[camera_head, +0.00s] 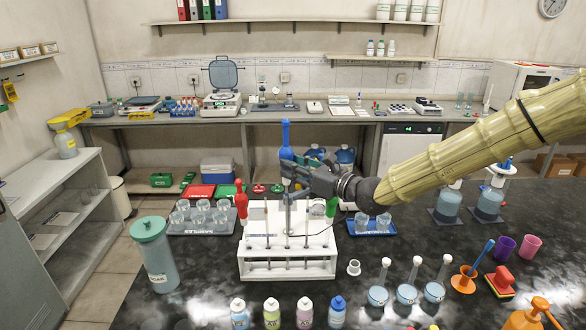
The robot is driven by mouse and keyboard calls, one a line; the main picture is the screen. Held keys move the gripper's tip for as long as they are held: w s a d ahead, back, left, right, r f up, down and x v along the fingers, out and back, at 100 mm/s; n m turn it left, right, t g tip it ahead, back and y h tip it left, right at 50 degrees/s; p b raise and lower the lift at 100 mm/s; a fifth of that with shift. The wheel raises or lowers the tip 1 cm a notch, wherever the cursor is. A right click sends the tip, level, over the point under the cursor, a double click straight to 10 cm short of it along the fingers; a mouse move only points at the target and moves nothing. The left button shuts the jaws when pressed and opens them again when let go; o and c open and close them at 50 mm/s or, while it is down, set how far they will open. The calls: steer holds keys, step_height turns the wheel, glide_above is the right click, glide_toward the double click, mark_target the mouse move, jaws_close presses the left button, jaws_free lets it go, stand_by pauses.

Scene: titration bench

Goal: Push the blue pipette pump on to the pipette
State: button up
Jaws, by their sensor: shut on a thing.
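The blue pipette pump (286,138) stands upright, its top and bulb showing above my gripper (288,174). My gripper comes in from the right and is shut on the pump, over the middle of the white pipette rack (288,268). The jaws hide the lower part of the pump. A thin grey upright (287,220) shows in the rack below the gripper. I cannot tell whether it is the pipette or whether the pump touches it. Several thin pipettes stand in the rack.
A red pump (241,203) and a green pump (332,207) flank the rack. Trays of beakers (202,230) (374,229) stand behind it. Capped flasks (406,292) stand front right, small bottles (271,314) in front, and a grey-green canister (155,258) at left.

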stand_by(0.3)
steer(key=o, duration=0.9)
steer(key=shift+c, duration=0.4)
steer(key=v, duration=0.9)
steer(key=shift+b, duration=0.4)
stand_by(0.7)
stand_by(0.3)
